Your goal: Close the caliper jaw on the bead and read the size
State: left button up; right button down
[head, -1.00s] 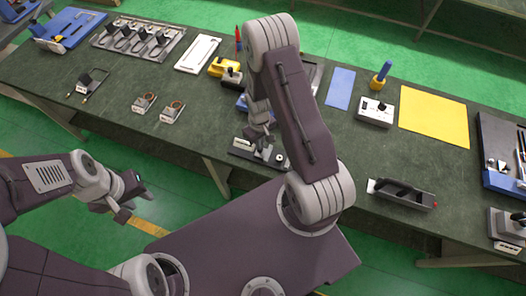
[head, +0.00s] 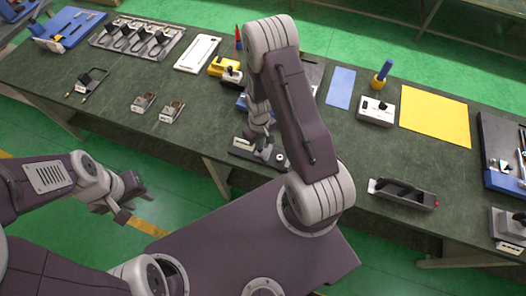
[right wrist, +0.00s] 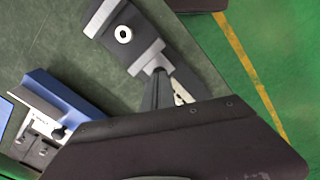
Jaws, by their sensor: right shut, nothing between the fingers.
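The caliper (right wrist: 180,40) is a dark block with light jaws in the right wrist view; it also shows at the table's front edge in the head view (head: 238,153). The bead (right wrist: 123,33), a white ring with a dark hole, lies between the light end jaw (right wrist: 103,18) and the sliding jaw (right wrist: 147,57). A gap shows between bead and sliding jaw. My right gripper (right wrist: 156,88) is shut and empty, its fingertips at the sliding jaw's outer side; contact is unclear. The size reading cannot be made out. My left gripper (head: 133,200) is open and empty, off the table.
A blue-and-grey device (right wrist: 60,100) stands beside the caliper in the right wrist view. Two small clamp blocks (head: 144,103) lie left on the table, and a dark tray (head: 402,194) lies right. Bare table surrounds the caliper's left side.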

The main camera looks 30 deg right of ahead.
jog(key=shift+f, duration=0.3)
jog(key=shift+s+d+f, duration=0.1)
jog(key=shift+s+d, duration=0.4)
jog(key=shift+s, duration=0.25)
jog(key=shift+s+d+f, duration=0.1)
jog(key=shift+s+d, duration=0.35)
jog(key=shift+s, duration=0.3)
jog(key=shift+s+d+f, duration=0.1)
jog(key=shift+s+d, duration=0.4)
jog(key=shift+s, duration=0.25)
dwell(1.1)
dwell(0.7)
notch_tip(320, 180, up, 7)
jog(key=p, duration=0.6)
jog(key=shift+w+r, duration=0.15)
jog(key=shift+w, duration=0.25)
jog(key=shift+d, duration=0.1)
